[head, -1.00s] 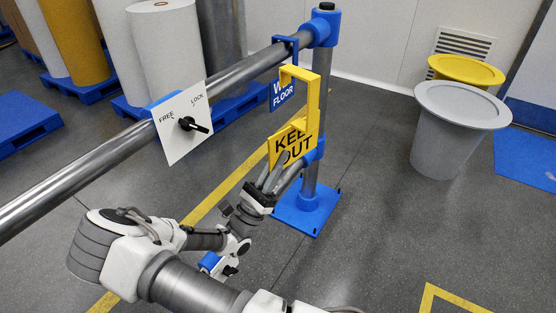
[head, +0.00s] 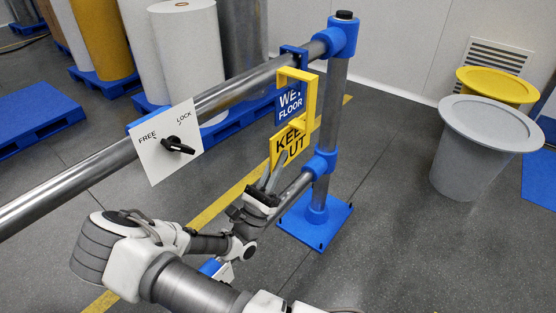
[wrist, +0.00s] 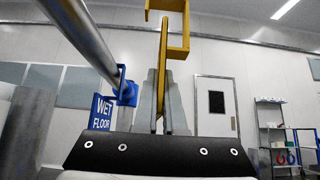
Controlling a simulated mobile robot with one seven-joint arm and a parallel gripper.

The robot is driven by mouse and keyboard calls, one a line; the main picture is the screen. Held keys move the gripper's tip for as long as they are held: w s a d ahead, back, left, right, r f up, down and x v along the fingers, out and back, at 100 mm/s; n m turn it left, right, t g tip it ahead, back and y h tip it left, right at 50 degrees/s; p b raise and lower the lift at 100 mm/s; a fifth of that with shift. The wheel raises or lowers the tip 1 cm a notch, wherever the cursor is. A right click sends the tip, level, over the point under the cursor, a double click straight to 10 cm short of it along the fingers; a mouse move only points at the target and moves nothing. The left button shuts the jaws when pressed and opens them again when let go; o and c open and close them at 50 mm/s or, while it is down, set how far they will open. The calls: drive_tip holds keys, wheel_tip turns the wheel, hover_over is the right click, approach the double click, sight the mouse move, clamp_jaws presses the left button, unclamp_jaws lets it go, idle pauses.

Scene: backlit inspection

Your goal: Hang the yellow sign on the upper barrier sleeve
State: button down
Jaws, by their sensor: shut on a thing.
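The yellow KEEP OUT sign (head: 292,143), with a square yellow hook on top, is upright in my gripper (head: 268,182). In the wrist view, the fingers (wrist: 162,100) are shut on the sign's lower part (wrist: 162,75), seen edge-on; its hook (wrist: 180,50) rises above them. The upper barrier rail (head: 240,90) runs to a blue sleeve fitting (head: 343,36) on the post. In the head view the sign's hook overlaps the area just below the rail; in the wrist view it appears apart from the rail (wrist: 88,35), to its right. Which blue part is the named sleeve is unclear.
A blue WET FLOOR sign (head: 290,101) hangs on the upper rail, partly hidden behind the yellow sign. A white FREE/LOCK panel (head: 160,150) with a black knob is farther left. The lower rail (head: 294,188) passes close to my gripper. A grey bin (head: 470,165) stands right.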

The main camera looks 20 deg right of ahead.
drive_tip(key=w+a+f+b, duration=0.3)
drive_tip(key=w+a+b, duration=0.6)
drive_tip(key=w, duration=0.4)
drive_tip(key=shift+w+f, duration=0.15)
drive_tip(key=shift+f, duration=0.2)
idle(1.1)
drive_tip(key=c, duration=0.9)
unclamp_jaws()
drive_tip(key=v, duration=1.7)
drive_tip(key=shift+a+f, duration=0.1)
drive_tip(key=shift+f, duration=0.15)
